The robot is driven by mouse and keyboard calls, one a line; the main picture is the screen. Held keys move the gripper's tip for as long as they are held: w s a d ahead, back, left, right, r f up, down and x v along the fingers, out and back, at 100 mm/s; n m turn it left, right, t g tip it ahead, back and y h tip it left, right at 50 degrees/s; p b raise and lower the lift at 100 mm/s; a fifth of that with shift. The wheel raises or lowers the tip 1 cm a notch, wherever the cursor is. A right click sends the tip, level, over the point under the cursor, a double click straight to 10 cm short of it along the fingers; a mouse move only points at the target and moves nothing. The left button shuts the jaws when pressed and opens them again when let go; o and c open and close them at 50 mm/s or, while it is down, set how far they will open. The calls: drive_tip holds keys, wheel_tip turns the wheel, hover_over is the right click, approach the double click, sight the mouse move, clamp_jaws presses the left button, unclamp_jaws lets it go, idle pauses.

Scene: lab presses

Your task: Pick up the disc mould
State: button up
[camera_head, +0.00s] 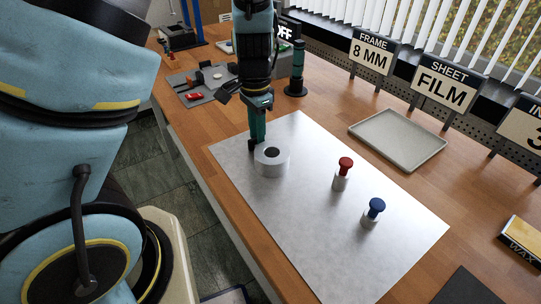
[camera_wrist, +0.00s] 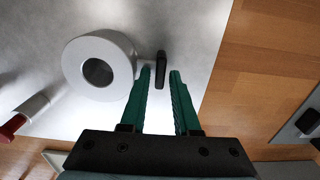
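The disc mould (camera_head: 272,162) is a short, pale round block with a dark round hole in its top, standing on a grey metal sheet (camera_head: 330,240). In the wrist view the disc mould (camera_wrist: 118,66) shows at left, with a thin stem out to a black upright handle (camera_wrist: 161,62). My gripper (camera_head: 256,144) points down beside the mould, on its handle side. In the wrist view my gripper (camera_wrist: 160,74) has two green fingers apart, with the black handle showing in the gap at their tips. I see no contact. The handle is mostly hidden in the head view.
A red-knobbed plunger (camera_head: 344,171) and a blue-knobbed plunger (camera_head: 374,212) stand on the sheet to the right. A shallow grey tray (camera_head: 398,140) lies behind. A dark post (camera_head: 297,70) and a grey board (camera_head: 186,88) stand farther back. The sheet's front is clear.

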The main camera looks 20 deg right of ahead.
drive_tip(key=shift+c, duration=0.2)
clamp_jaws()
idle(1.1)
